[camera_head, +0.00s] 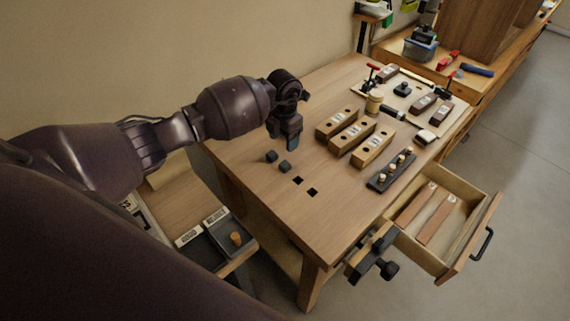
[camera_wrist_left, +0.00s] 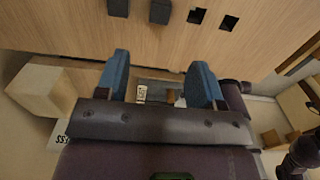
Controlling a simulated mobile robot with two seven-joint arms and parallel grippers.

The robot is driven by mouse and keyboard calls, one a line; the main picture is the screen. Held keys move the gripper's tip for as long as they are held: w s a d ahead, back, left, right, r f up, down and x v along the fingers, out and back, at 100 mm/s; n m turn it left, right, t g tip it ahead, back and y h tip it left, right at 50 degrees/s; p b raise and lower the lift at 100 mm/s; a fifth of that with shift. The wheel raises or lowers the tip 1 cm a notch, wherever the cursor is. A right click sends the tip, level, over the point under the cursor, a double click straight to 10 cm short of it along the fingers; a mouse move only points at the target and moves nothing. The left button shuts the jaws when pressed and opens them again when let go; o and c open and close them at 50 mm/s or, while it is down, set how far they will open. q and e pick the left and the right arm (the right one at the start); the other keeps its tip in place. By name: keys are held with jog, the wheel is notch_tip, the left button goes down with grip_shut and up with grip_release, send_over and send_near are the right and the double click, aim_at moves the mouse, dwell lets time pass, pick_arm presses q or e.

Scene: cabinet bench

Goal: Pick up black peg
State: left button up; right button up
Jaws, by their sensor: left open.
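Two small dark square blocks, which look like the black pegs, stand on the wooden bench: one on the left (camera_head: 271,156) and one on the right (camera_head: 285,167). The left wrist view shows both at its top edge, one on the left (camera_wrist_left: 118,8) and one on the right (camera_wrist_left: 160,11). My left gripper (camera_head: 292,143) is above the bench, just beyond the blocks in the head view. Its blue fingers (camera_wrist_left: 161,75) are spread apart with nothing between them. My right gripper is not in view.
Two square holes (camera_head: 305,186) are cut in the bench near the blocks. Wooden blocks with round holes (camera_head: 351,133) and a dark rack with pegs (camera_head: 391,170) stand to the right. An open drawer (camera_head: 473,242) and a vise (camera_head: 370,258) stick out at the front.

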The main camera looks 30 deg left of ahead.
pick_arm(q)
jog(key=b, duration=0.2)
send_over(284, 164)
jog(key=f, duration=0.4)
jog(key=shift+s+d+f, duration=0.15)
jog(key=shift+s+f, duration=0.05)
jog(key=shift+s, duration=0.05)
jog(key=shift+f, duration=0.55)
notch_tip(284, 164, down, 4)
jog(key=b, duration=0.3)
jog(key=shift+w, duration=0.15)
jog(key=shift+f+b, duration=0.55)
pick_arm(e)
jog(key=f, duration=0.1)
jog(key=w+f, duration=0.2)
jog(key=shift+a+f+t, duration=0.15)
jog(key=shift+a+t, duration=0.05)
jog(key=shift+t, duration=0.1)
pick_arm(q)
jog(key=shift+r, duration=0.1)
